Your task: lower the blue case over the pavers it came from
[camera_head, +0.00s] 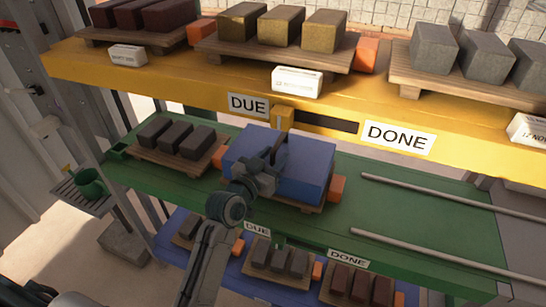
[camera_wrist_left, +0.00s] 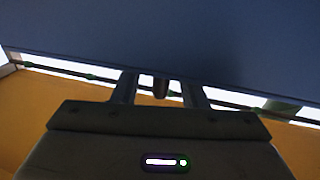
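The blue case (camera_head: 308,166) is over a wooden pallet (camera_head: 302,207) on the green shelf, between two orange blocks. The pavers under it are hidden, and I cannot tell whether its rim touches the pallet. My left gripper (camera_head: 276,160) is at the top of the case, towards its near side. In the left wrist view the gripper's fingers (camera_wrist_left: 159,90) stand apart, with a thin dark peg between them and gaps on both sides. The blue case (camera_wrist_left: 180,40) fills the top of that view. My right gripper is not in view.
Dark pavers (camera_head: 175,137) stand on a pallet left of the case. The yellow shelf (camera_head: 180,77) with DUE and DONE labels is above and behind. Two rails (camera_head: 450,200) lie on the otherwise clear right part of the green shelf. A blue shelf (camera_head: 228,263) with pavers is below.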

